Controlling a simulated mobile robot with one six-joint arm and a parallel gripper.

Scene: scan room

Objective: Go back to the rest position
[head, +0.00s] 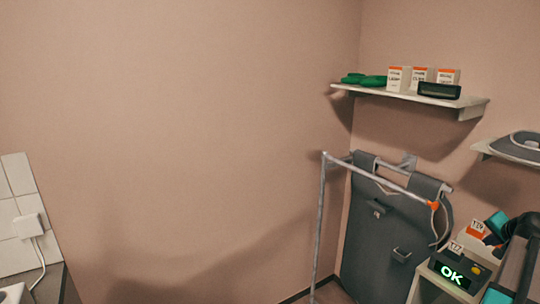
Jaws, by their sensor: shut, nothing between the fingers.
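A box with a lit green OK display (451,274) stands at the lower right, close to the arm. A wall shelf (470,104) holds small boxes and green rolls. A grey device (518,147) lies on another shelf.

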